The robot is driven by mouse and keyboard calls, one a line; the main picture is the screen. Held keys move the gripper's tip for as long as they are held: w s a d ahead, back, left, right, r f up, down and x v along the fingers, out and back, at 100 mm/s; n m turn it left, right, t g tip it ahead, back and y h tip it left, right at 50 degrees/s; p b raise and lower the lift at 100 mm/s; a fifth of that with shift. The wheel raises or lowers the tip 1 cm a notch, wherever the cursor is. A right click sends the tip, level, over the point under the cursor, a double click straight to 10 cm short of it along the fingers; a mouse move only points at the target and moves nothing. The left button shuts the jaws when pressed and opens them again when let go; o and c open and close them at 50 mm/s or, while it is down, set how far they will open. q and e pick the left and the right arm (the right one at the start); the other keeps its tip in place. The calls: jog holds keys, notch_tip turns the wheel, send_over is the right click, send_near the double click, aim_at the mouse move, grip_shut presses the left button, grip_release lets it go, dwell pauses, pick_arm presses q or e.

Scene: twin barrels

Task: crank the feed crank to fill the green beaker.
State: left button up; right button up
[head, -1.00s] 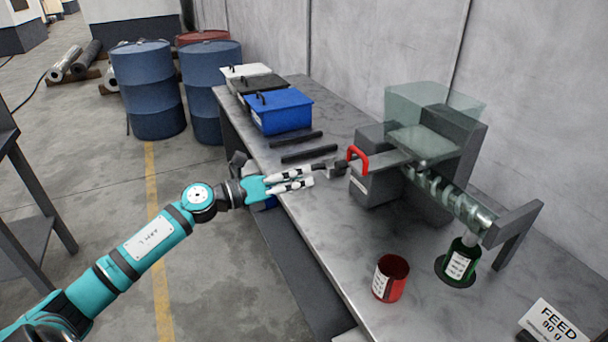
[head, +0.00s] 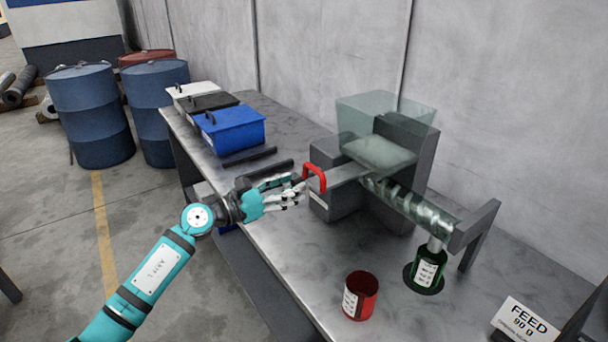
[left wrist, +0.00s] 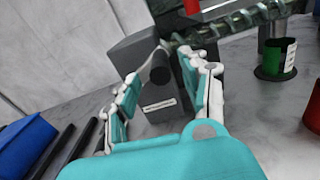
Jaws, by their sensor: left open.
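The feeder (head: 400,175) stands on the bench, with a clear hopper and a sloping screw tube. The feed crank is mostly hidden behind my gripper in the head view; its dark knob (left wrist: 160,72) appears between the fingers in the left wrist view. My left gripper (head: 301,191) is open at the crank, just left of the feeder; I cannot tell whether it touches the knob. The green beaker (head: 428,270) stands upright under the tube's outlet and also shows in the left wrist view (left wrist: 278,60). Its fill level is unclear. My right gripper is out of view.
A red U-shaped handle (head: 316,178) rises close beside my fingers. A red beaker (head: 362,294) stands near the bench's front edge. A FEED sign (head: 524,321) is at the right. Blue (head: 230,130), black and white lidded bins stand at the back left.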

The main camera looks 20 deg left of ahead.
pick_arm(q)
jog(key=x, duration=0.3)
jog(key=shift+w+d, duration=0.55)
jog(key=shift+c, duration=0.2)
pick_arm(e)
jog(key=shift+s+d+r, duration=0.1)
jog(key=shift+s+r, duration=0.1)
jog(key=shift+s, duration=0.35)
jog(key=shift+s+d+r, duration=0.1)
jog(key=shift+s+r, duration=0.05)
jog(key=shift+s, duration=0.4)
pick_arm(q)
grip_shut()
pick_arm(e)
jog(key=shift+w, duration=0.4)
